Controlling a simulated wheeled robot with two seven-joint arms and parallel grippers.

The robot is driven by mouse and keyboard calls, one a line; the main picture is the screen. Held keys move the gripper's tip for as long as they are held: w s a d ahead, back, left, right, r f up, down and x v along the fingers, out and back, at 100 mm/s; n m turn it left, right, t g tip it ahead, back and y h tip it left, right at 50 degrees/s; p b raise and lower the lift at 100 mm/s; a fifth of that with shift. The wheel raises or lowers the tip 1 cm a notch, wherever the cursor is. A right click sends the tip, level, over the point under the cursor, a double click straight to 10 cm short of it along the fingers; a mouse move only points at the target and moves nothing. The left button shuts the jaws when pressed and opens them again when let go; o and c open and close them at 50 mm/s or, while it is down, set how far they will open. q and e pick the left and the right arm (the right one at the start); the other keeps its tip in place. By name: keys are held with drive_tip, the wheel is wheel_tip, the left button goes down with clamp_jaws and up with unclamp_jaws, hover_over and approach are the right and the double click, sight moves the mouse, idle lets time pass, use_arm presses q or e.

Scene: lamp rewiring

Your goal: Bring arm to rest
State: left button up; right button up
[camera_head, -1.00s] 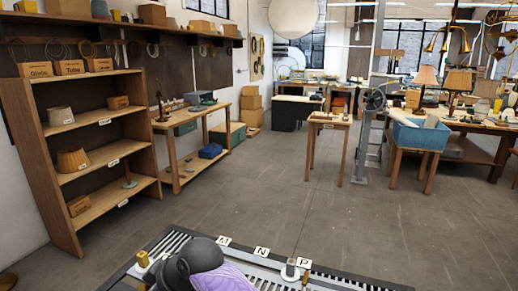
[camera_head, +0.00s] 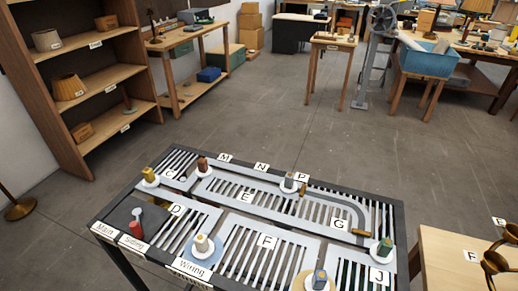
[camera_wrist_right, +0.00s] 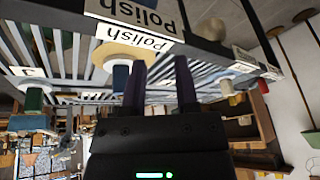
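My right gripper (camera_wrist_right: 161,84) shows in the right wrist view. Its two dark fingers stand apart with nothing between them, close to the table edge with the "Polish" labels (camera_wrist_right: 140,38). A blue peg on a pale round base (camera_wrist_right: 120,78) is just left of the fingers and seems apart from them. Neither gripper nor arm shows in the head view now. The slotted dark-framed table (camera_head: 150,182) fills its lower middle. My left gripper is out of view.
Several coloured pegs on white discs stand on the table, such as a yellow one (camera_head: 149,174) and a green one (camera_head: 384,247). A wooden table with brass parts (camera_head: 440,262) is at right. A shelf (camera_head: 105,78) stands left. Open floor (camera_head: 240,115) lies beyond.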

drive_tip(key=s+d+r+m+h, duration=0.1)
drive_tip(key=s+d+h, duration=0.1)
drive_tip(key=s+d, duration=0.25)
drive_tip(key=s+d+f+g+b, duration=0.2)
drive_tip(key=f+b, duration=0.9)
drive_tip(key=f, duration=1.9)
drive_tip(key=s+d+f+g+b, duration=0.1)
drive_tip(key=s+f+b, duration=0.6)
drive_tip(key=s+f, duration=0.7)
wheel_tip(320, 180, down, 4)
drive_tip(key=shift+s+d+r+b, duration=0.15)
drive_tip(key=shift+s+d+b, duration=0.2)
drive_tip(key=shift+d, duration=0.2)
